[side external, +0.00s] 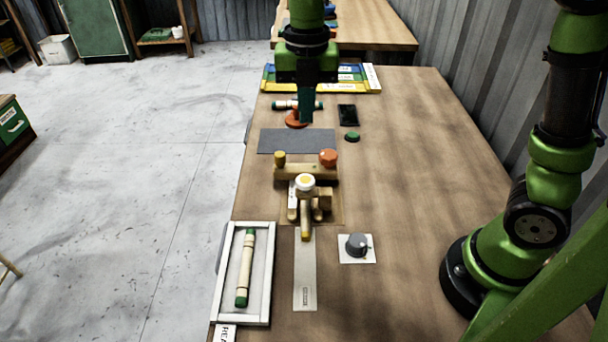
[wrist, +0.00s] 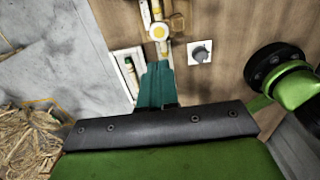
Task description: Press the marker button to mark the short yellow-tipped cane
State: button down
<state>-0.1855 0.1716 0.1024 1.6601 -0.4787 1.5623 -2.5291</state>
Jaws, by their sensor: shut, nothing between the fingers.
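My gripper (side external: 306,119) is shut and empty, with teal fingers pointing down. In the side external view it is over the far half of the bench, in front of part of a red-orange stand. Its fingertips also show in the wrist view (wrist: 157,66). A wooden jig (side external: 290,172) sits nearer the camera. On it is a white round button with a yellow centre (side external: 305,182), also seen in the wrist view (wrist: 159,31). A short cane with a yellow tip (side external: 305,233) sticks out of the jig's near side, below the button. The gripper is apart from both.
A white tray (side external: 266,290) holds a green-tipped cane (side external: 244,268). A grey knob (side external: 356,244) is right of a pale strip (side external: 305,280). An orange knob (side external: 328,157) tops the jig. A grey mat (side external: 284,141), green button (side external: 352,136) and dark phone-like slab (side external: 348,115) lie beyond.

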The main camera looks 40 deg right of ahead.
aim_at(307, 180)
notch_tip(307, 180, down, 14)
jog(key=shift+f, duration=0.1)
dwell(0.5)
jog(key=shift+f, duration=1.15)
jog(key=shift+r, duration=0.1)
notch_tip(307, 180, up, 15)
jog(key=shift+f, duration=0.2)
dwell(0.4)
